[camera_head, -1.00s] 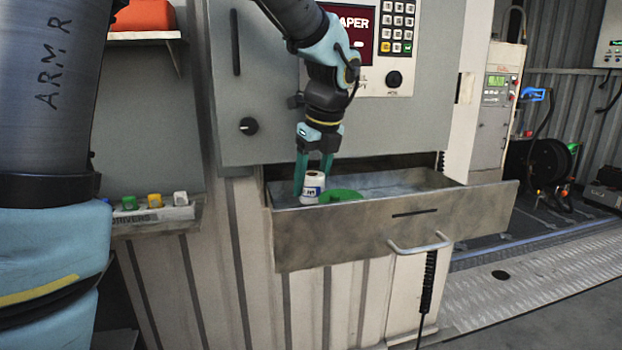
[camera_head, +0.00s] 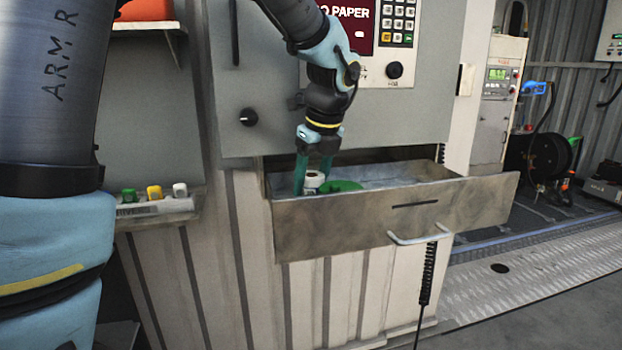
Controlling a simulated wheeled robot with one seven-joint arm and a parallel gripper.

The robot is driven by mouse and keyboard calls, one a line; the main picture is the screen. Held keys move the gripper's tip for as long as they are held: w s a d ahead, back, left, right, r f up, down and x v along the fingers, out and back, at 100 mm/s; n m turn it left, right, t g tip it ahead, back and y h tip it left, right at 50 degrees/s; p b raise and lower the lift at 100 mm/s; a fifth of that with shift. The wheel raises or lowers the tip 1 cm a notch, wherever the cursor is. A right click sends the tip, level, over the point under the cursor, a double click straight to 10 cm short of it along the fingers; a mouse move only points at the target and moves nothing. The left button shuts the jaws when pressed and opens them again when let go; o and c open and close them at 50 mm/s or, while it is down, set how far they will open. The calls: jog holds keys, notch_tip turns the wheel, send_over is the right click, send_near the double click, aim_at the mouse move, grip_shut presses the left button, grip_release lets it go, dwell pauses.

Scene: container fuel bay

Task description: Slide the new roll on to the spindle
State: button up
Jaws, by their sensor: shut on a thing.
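My gripper (camera_head: 313,170) points down into the open metal drawer (camera_head: 390,222) at its left end. Its green fingers are shut on the white roll (camera_head: 313,179), which stands about upright between them. Only the top of the roll shows; the drawer's front wall hides the lower part. A round green part (camera_head: 343,186) lies in the drawer just right of the roll. I cannot make out the spindle, nor whether the roll is around it.
The dispenser panel with a red display (camera_head: 351,22) and keypad (camera_head: 399,28) is above and behind the drawer. The drawer handle (camera_head: 420,238) juts out in front. A shelf with small coloured blocks (camera_head: 154,192) is at left. The drawer's right part looks empty.

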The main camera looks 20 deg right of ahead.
jog(key=shift+f, duration=0.2)
jog(key=shift+f, duration=0.3)
jog(key=o, duration=1.5)
jog(key=shift+c, duration=0.2)
jog(key=shift+r, duration=0.1)
jog(key=b+v, duration=0.1)
jog(key=v, duration=0.9)
jog(key=shift+r, duration=0.35)
jog(key=shift+s, duration=0.1)
